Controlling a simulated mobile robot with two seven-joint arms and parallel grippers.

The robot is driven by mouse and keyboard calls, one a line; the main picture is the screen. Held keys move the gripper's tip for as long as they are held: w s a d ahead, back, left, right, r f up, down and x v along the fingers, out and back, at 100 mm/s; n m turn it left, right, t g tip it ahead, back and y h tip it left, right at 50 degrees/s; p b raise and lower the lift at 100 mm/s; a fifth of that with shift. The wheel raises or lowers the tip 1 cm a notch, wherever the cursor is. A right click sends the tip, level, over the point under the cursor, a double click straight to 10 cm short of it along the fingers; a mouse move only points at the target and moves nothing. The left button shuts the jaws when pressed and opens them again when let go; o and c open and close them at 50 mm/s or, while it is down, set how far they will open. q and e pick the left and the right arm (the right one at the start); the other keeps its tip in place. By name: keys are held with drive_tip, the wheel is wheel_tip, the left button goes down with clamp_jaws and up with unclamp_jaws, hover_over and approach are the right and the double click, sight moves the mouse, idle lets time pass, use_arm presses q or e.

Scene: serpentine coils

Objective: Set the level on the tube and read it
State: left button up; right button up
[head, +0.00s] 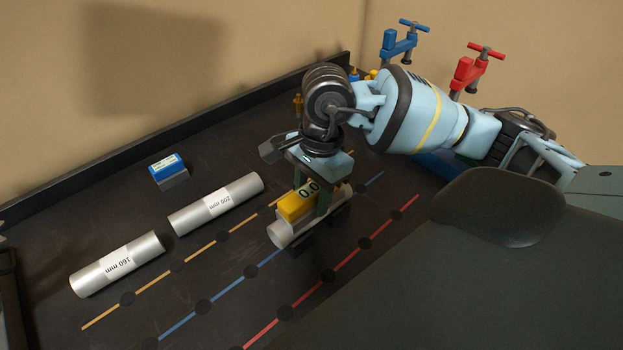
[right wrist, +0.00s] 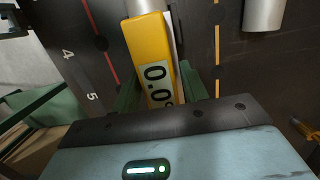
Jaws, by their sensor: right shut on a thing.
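The yellow level (head: 295,206) sits on or just above a short grey metal tube (head: 282,236) on the dark bench; I cannot tell whether they touch. Its display reads 0.0, upside down in the head view. In the right wrist view the level (right wrist: 147,45) shows the same 0.0, with the tube (right wrist: 143,6) beyond its end. My right gripper (head: 312,203) points down, its green fingers closed on the level's sides; they also show in the right wrist view (right wrist: 162,90). The fingers and wrist hide part of the level and tube. My left gripper is not in view.
Two more tubes, labelled 160 mm (head: 92,280) and 200 mm (head: 190,217), lie to the left. A blue and grey block (head: 170,171) stands behind them. Blue (head: 397,45) and red (head: 466,72) clamps stand at the back. Orange, blue and red dotted lines cross the bench.

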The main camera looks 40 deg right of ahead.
drive_tip(key=o, duration=1.1)
drive_tip(key=shift+o, duration=0.2)
drive_tip(key=r, duration=0.5)
drive_tip(key=d+r, duration=0.1)
drive_tip(key=r, duration=0.1)
drive_tip(key=shift+d+r, duration=0.1)
drive_tip(key=shift+r, duration=0.3)
